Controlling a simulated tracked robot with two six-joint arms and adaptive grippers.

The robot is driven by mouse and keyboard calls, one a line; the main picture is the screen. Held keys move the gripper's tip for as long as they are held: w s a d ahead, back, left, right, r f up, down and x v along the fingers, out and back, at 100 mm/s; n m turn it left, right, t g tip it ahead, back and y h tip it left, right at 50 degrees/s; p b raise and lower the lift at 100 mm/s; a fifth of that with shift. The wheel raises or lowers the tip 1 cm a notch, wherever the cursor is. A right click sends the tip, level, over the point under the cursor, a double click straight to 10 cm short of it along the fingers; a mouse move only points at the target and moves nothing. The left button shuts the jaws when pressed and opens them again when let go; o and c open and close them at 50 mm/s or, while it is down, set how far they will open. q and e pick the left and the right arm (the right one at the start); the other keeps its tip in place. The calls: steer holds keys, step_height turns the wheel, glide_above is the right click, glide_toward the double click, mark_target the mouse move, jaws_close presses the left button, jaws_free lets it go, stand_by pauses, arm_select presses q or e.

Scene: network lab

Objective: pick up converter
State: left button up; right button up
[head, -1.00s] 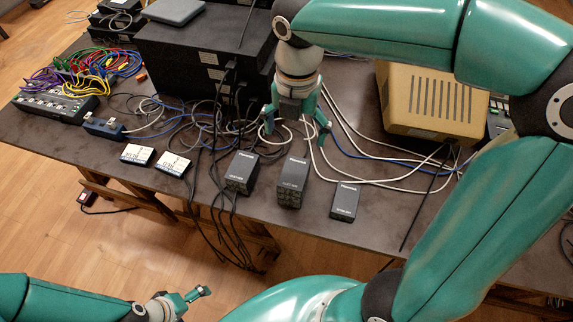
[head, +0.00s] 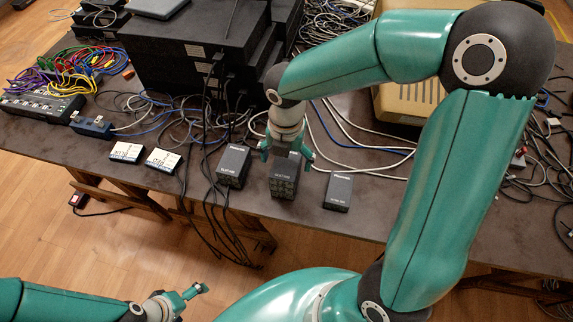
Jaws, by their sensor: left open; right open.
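Several small dark box units stand in a row near the table's front edge. The converter cannot be told apart by name: the left black box (head: 233,166), the taller middle black box (head: 284,186) and the flatter right black box (head: 338,191) all look alike. My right gripper (head: 286,157) is open, pointing down, with its fingers at either side of the middle box's top. Whether they touch it cannot be told. The gripper partly hides that box's top. My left gripper (head: 194,296) is open and empty at the lower left, off the table's front edge.
Two small white-labelled boxes (head: 127,152) (head: 163,161) lie left of the black ones. A blue device (head: 92,127) and a switch with coloured cables (head: 42,106) are further left. Black equipment (head: 185,60), a beige case (head: 405,100) and loose cables crowd behind. The table (head: 390,210) is bare at front right.

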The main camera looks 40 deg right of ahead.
steer(key=shift+f, duration=0.9)
steer(key=shift+c, duration=0.4)
steer(key=c, duration=1.3)
steer(key=shift+c, duration=0.4)
steer(key=shift+r, duration=0.15)
